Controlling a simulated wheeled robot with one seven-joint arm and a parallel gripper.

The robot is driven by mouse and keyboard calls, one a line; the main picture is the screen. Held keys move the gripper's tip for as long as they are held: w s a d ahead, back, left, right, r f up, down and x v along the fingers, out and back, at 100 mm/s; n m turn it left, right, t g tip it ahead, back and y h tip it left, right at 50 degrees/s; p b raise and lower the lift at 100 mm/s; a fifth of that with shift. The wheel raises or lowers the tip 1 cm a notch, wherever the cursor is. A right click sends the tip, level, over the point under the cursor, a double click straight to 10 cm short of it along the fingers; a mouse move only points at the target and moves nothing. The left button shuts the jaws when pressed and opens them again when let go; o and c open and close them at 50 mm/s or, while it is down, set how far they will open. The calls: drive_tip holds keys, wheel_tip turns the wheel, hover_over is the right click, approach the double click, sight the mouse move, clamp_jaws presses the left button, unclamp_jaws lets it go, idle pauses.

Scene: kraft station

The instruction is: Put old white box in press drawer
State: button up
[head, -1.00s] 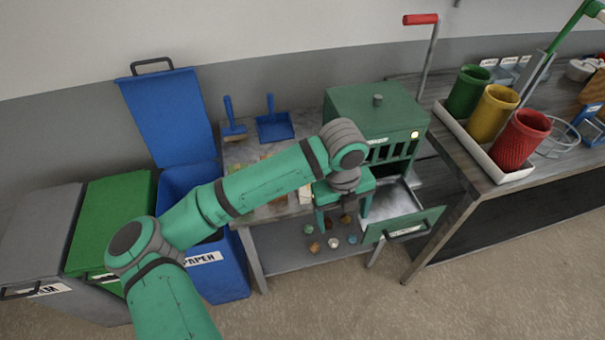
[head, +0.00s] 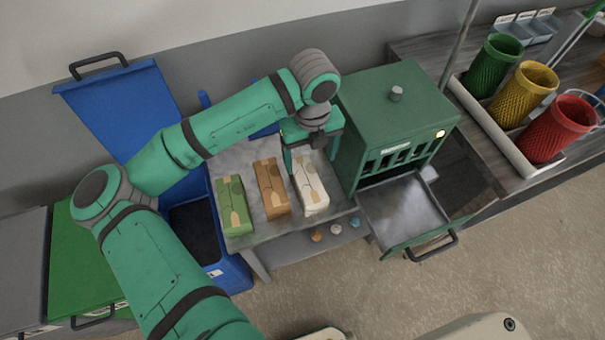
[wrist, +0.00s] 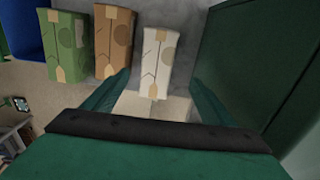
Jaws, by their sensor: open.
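The white box (head: 310,187) stands on the small metal table beside the green press (head: 393,122), at the right end of a row of three boxes. In the wrist view the white box (wrist: 158,62) lies ahead of my spread fingers. My gripper (head: 312,165) is open and empty, over the back part of the white box in the head view. Whether a finger touches the box cannot be told. The press drawer (head: 405,208) is pulled out to the front, and its tray looks empty.
A brown box (head: 271,188) and a green box (head: 234,205) stand left of the white box. The press wall rises close on the right. An open blue bin (head: 232,275) is left of the table. Red, yellow and green baskets stand on the right bench.

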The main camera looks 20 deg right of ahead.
sight(307, 179)
wheel_tip(307, 179, down, 5)
drive_tip(key=shift+f, duration=0.1)
drive_tip(key=f, duration=0.4)
drive_tip(key=shift+s+a+f, duration=0.2)
drive_tip(key=shift+a, duration=0.15)
drive_tip(key=shift+f, duration=0.45)
drive_tip(key=c, duration=1.3)
drive_tip(key=shift+o, duration=0.2)
drive_tip(key=shift+r, duration=0.15)
drive_tip(key=shift+r, duration=0.55)
drive_tip(key=s+r, duration=0.1)
drive_tip(key=r, duration=0.1)
drive_tip(key=s+r, duration=0.2)
drive_tip(key=r, duration=0.1)
drive_tip(key=s+r, duration=0.2)
drive_tip(key=r, duration=0.1)
drive_tip(key=shift+s, duration=0.25)
drive_tip(key=s+r, duration=0.3)
drive_tip(key=s, duration=0.5)
drive_tip(key=shift+s+r, duration=0.25)
drive_tip(key=shift+r, duration=0.05)
